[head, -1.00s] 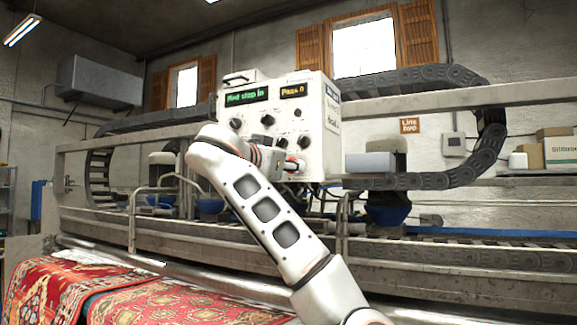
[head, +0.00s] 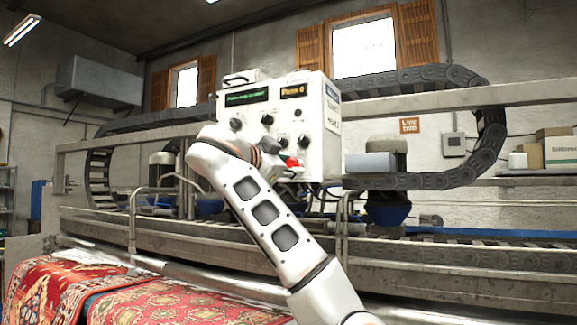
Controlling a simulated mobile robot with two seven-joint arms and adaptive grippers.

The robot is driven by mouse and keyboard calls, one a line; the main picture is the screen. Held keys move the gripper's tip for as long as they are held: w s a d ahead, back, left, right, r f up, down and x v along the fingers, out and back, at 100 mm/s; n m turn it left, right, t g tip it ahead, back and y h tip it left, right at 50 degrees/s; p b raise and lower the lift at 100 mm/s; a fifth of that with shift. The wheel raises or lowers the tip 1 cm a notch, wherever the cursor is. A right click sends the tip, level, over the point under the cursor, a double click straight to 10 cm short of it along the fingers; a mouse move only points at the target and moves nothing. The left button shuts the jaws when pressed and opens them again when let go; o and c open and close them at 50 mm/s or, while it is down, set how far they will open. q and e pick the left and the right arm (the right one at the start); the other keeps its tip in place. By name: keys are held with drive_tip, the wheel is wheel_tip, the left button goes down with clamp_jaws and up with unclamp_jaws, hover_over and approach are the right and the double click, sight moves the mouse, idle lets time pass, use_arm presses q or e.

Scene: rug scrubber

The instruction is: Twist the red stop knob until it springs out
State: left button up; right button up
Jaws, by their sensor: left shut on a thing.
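The red stop knob (head: 293,162) is at the lower right of the front of the white control box (head: 315,120). Its red top and side show just past the end of my arm. My left gripper (head: 289,170) is at the knob and shut on it; my own wrist hides most of the fingers. The box's left display (head: 247,97) shows small green text, too small to read. The right display (head: 292,91) shows amber text that seems to read "Pass 0". My right gripper is not in view.
Several black knobs (head: 267,119) sit on the panel close to my wrist. A metal rail (head: 450,99) and a black cable chain (head: 487,150) run behind and right of the box. Red patterned rugs (head: 60,290) lie below left.

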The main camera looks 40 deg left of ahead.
use_arm(q)
drive_tip(key=shift+m, duration=0.8)
drive_tip(key=o, duration=1.1)
drive_tip(key=shift+s, duration=0.1)
drive_tip(key=v, duration=1.2)
